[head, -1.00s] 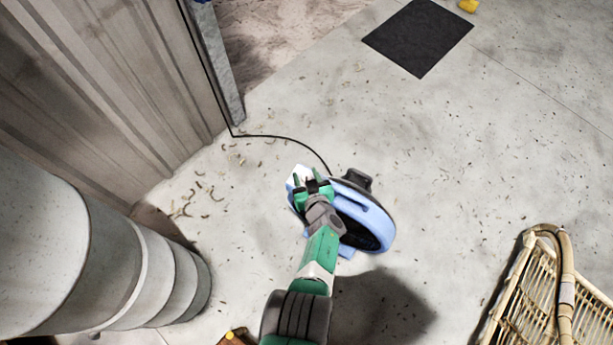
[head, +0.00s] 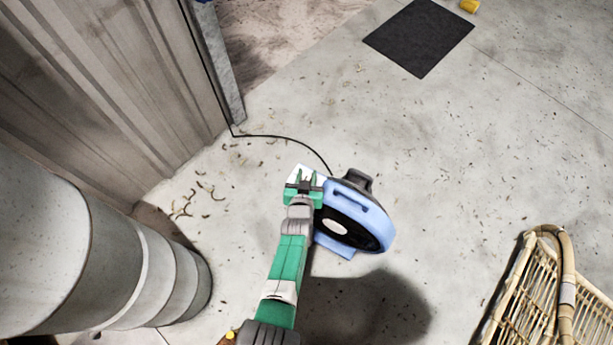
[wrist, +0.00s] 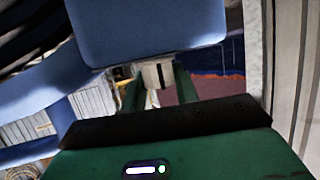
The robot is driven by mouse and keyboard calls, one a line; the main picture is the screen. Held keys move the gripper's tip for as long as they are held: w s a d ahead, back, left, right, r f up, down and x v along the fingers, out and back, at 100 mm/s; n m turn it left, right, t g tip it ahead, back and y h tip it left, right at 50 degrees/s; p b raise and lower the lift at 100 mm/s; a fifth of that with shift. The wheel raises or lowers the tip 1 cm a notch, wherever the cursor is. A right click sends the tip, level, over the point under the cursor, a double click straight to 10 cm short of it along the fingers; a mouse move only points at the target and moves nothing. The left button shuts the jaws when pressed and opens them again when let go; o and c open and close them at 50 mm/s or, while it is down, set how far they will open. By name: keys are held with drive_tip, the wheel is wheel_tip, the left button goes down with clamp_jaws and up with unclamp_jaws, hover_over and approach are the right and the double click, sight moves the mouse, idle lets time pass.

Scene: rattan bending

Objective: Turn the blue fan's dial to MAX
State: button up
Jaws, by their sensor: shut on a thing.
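The blue fan (head: 348,202) stands on the floor in the middle of the head view, with a round dark front and a pale hub. My gripper (head: 304,178) is at the fan's left side, beside a white panel (head: 299,170). In the wrist view, the fan's blue housing (wrist: 150,32) fills the top. A small pale grey dial (wrist: 157,74) with a dark mark sticks out below the housing. My green gripper fingers (wrist: 157,88) are on either side of the dial and shut on it. The dial's scale and setting cannot be read.
A black cable (head: 275,136) runs from the fan to the wall corner. Grey cylinders (head: 120,265) stand at left. A rattan frame (head: 545,290) is at lower right. A dark mat (head: 419,38) lies at the back. The floor right of the fan is clear.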

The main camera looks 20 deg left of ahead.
drive_tip(key=m+h, duration=0.2)
drive_tip(key=shift+w+a+m+t+h, duration=0.1)
drive_tip(key=shift+m+t+h, duration=0.2)
drive_tip(key=shift+h, duration=0.1)
drive_tip(key=shift+f+m+h, duration=0.2)
drive_tip(key=shift+m+h, duration=0.5)
drive_tip(key=shift+h, duration=0.3)
drive_tip(key=shift+r, duration=0.15)
